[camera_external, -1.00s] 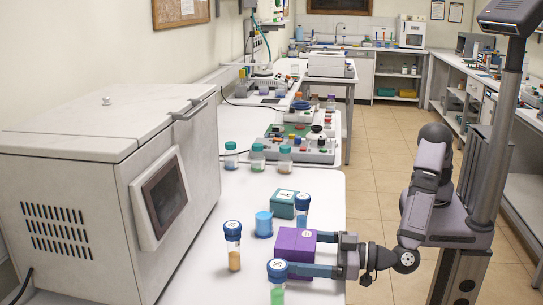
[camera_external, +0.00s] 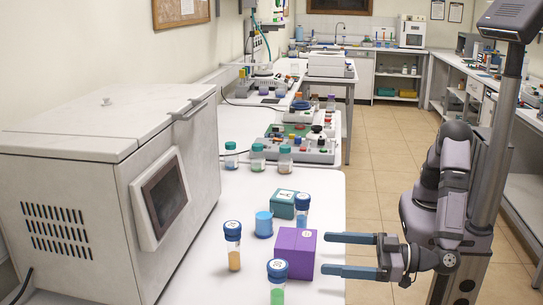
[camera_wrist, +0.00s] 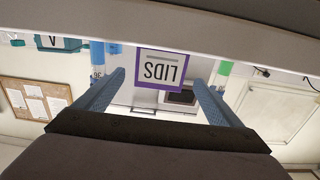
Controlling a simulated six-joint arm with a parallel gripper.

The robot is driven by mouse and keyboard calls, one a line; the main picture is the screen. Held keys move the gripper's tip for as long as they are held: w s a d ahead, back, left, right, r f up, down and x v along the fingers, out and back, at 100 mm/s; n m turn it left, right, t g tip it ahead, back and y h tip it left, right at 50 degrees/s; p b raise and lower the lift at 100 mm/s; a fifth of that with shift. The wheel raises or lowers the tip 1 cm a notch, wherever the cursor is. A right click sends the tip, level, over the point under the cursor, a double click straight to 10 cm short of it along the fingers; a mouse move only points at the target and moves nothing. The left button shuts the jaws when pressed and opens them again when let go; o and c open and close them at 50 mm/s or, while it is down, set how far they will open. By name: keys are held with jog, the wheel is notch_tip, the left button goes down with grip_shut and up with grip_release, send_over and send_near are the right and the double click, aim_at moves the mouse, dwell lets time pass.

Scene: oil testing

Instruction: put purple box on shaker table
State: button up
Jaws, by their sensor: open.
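The purple box (camera_external: 292,254) stands upright on the front white bench, close to its right edge. In the wrist view its "LIDS" label (camera_wrist: 161,55) faces me and appears upside down. My gripper (camera_external: 324,254) is open and empty, just right of the box, with its two blue fingers pointing at it. In the wrist view the box lies ahead, between the fingers (camera_wrist: 158,80) and beyond their tips. A device with small coloured parts (camera_external: 305,150) stands on the bench farther back. I cannot tell whether it is the shaker table.
Blue-capped vials with tan (camera_external: 233,250) and green (camera_external: 278,285) contents stand left and in front of the box. A blue cup (camera_external: 264,224), a teal box (camera_external: 281,204) and another blue-capped vial (camera_external: 302,212) stand behind it. A large grey machine (camera_external: 80,220) fills the left.

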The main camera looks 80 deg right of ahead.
aim_at(296, 246)
jog(key=shift+o, duration=0.4)
jog(key=shift+s, duration=1.25)
jog(key=w, duration=0.1)
jog(key=w+b, duration=0.1)
jog(key=w, duration=0.2)
jog(key=shift+r, duration=0.3)
jog(key=shift+w+r, duration=0.25)
jog(key=shift+w, duration=0.3)
jog(key=shift+w+p, duration=0.65)
jog(key=shift+w, duration=2.85)
jog(key=shift+c, duration=0.7)
jog(key=c, duration=1.2)
